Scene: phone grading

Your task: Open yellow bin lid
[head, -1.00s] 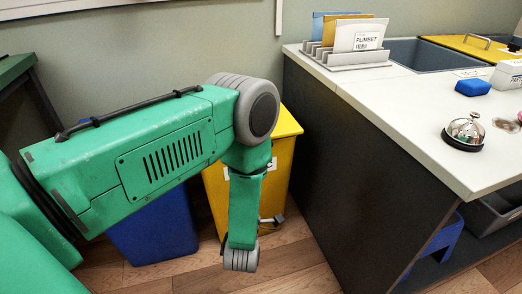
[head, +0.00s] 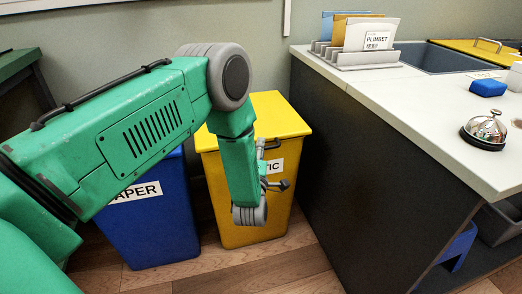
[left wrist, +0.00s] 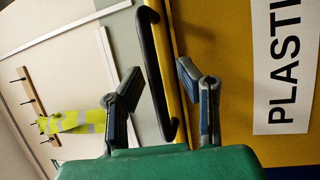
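The yellow bin (head: 231,215) stands on the floor left of the counter, and its flat yellow lid (head: 275,112) is down. A label reading "TIC" shows on its front, partly hidden by my left arm. My left gripper (head: 273,164) is in front of the bin's upper front, open and empty. In the left wrist view, the bin's yellow front (left wrist: 233,50) bears a label reading "PLASTI". A black handle bar (left wrist: 158,70) along the yellow edge lies between the two spread fingers of my left gripper (left wrist: 162,95); I see no grip on it. My right gripper is not in view.
A blue bin (head: 150,225) labelled "APER" stands left of the yellow bin. The counter (head: 425,115), with its dark side panel (head: 345,170), stands close on the right. A bell (head: 485,130) is on it. Wooden floor (head: 285,270) is bare in front.

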